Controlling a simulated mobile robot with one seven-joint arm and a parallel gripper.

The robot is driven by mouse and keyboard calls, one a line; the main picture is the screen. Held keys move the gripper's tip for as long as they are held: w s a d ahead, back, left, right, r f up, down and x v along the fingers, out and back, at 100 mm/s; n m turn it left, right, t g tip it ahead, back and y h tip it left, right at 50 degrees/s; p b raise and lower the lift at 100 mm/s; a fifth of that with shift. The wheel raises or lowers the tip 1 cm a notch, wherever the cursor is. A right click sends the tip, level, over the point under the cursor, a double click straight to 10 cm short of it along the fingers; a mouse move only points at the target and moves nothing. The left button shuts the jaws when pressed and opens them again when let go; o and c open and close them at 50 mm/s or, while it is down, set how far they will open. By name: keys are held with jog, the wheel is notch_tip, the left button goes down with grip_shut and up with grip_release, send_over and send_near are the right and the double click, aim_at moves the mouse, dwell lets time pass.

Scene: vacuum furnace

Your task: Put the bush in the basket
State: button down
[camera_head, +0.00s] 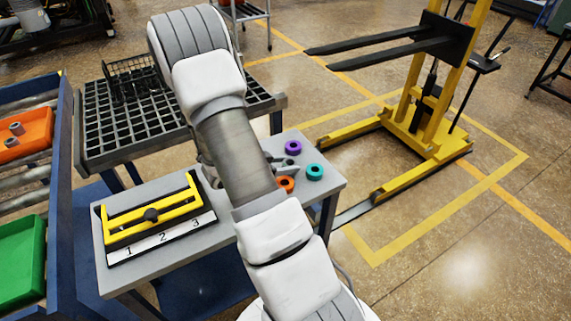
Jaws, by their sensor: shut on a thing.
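My gripper (285,165) shows in part at the right side of my arm, low over the grey tabletop, and is shut. The orange bush (287,183), a short ring, is right by it and partly covered by my arm. It seems to be the one in the jaws, but the contact is hidden. A purple bush (293,147) and a teal bush (315,172) lie on the table to the right of my gripper. The basket (122,76), of black wire, stands at the back of the black grid table on the left.
The grey table (327,184) also bears a yellow fixture (152,207) with a black knob and a strip marked 1, 2, 3. A blue rack with orange (35,130) and green (22,250) bins is far left. A yellow lift (425,135) stands right.

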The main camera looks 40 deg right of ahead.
jog(key=shift+c, duration=1.3)
grip_release()
jog(key=shift+f, duration=0.1)
